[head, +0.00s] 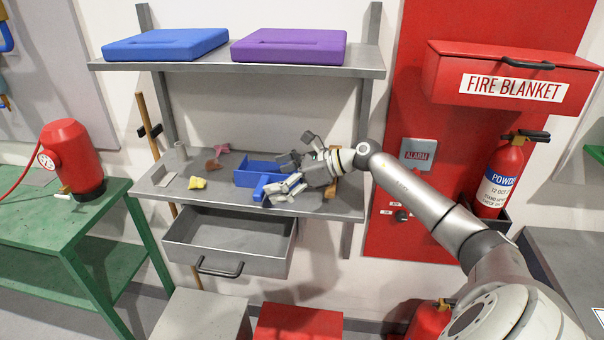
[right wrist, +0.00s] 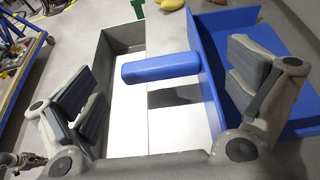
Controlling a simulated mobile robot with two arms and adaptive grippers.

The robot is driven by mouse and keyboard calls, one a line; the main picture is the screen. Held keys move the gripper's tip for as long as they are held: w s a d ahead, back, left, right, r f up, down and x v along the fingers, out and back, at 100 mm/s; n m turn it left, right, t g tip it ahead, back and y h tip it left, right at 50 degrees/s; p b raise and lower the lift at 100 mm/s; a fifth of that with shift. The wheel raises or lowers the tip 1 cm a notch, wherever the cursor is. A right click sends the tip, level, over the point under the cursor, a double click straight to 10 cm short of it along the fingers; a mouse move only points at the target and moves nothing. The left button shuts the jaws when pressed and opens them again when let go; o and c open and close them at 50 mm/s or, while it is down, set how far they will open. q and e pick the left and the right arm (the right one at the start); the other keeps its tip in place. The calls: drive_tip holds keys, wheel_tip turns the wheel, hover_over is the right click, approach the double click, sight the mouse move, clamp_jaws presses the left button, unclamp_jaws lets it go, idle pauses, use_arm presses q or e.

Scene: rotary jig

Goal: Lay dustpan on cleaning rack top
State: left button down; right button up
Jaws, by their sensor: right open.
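The blue dustpan (head: 250,175) lies on the middle shelf (head: 225,200) of the grey cleaning rack. Its handle (head: 262,187) points toward the front. My right gripper (head: 287,175) is open at the dustpan's right side. In the right wrist view the dustpan pan (right wrist: 275,105) is at the right, and its handle (right wrist: 160,66) reaches into the gap between the open fingers of the right gripper (right wrist: 165,88), with clear space to the left finger. The rack's top shelf (head: 220,68) is above.
A blue pad (head: 166,45) and a purple pad (head: 289,45) fill much of the top shelf. An open drawer (head: 230,240) juts out below. A fire blanket box (head: 512,75) hangs at right.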

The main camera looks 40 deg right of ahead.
drive_tip(key=b+v, duration=0.3)
drive_tip(key=v, duration=0.5)
drive_tip(key=shift+s+d+f, duration=0.1)
drive_tip(key=shift+f, duration=0.1)
drive_tip(key=shift+r+v, duration=0.2)
drive_tip(key=shift+v, duration=0.75)
